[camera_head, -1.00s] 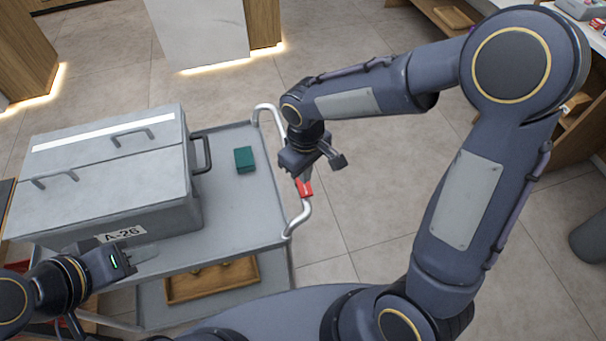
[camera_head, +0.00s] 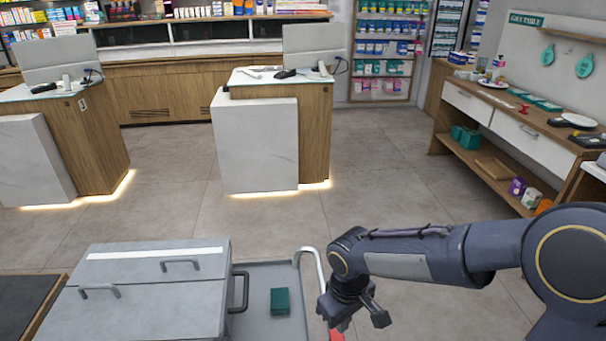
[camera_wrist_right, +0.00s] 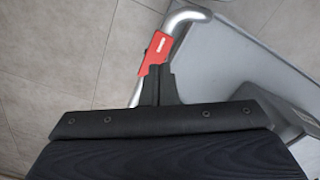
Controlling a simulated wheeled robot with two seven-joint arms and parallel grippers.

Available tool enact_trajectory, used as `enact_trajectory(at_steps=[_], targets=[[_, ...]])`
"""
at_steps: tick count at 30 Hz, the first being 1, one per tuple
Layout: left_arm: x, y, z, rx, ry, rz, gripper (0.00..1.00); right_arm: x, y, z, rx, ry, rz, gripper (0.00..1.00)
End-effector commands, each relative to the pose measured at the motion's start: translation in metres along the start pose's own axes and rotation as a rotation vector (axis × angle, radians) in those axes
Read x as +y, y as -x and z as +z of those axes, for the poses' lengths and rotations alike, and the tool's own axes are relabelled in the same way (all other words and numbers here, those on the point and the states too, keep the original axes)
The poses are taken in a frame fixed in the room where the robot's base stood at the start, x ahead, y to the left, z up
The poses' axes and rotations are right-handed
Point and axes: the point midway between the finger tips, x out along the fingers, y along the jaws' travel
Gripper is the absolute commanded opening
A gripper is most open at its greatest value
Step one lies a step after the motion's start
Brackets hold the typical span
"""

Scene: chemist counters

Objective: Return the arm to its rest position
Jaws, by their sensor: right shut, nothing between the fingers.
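My right arm (camera_head: 430,252) comes in from the right in the head view, bent at the elbow. Its gripper (camera_head: 355,322) hangs pointing down by the right end of a grey cart (camera_head: 257,325). In the right wrist view the gripper (camera_wrist_right: 157,72) is shut and empty, with its fingers together. Its fingertips overlap the picture of the cart's handle near a red grip (camera_wrist_right: 155,52); I cannot tell if they touch. My left gripper is not in view.
A grey lidded case (camera_head: 150,295) and a small green box (camera_head: 280,301) sit on the cart. White-fronted counters (camera_head: 255,145) stand ahead. A wooden gift table (camera_head: 510,125) stands at the right. The floor between them is clear.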

Motion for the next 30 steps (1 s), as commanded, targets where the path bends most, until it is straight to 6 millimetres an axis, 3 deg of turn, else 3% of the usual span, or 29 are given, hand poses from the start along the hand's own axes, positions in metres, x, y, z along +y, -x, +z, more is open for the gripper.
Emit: enact_trajectory(at_steps=[5, 10, 18, 24, 30], targets=[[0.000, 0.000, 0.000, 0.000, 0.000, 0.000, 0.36, 0.013, 0.027, 0.026, 0.063, -0.097, -0.029, 0.00], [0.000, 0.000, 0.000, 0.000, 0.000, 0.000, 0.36, 0.024, 0.066, 0.082, 0.194, -0.286, -0.093, 0.00], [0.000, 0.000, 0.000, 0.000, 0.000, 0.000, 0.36, 0.009, 0.095, 0.159, 0.430, -0.560, -0.185, 0.00], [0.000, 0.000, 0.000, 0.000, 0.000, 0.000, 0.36, -0.005, 0.098, 0.182, 0.540, -0.662, -0.220, 0.00], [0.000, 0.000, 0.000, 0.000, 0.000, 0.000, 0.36, -0.008, 0.098, 0.186, 0.565, -0.684, -0.228, 0.00]])
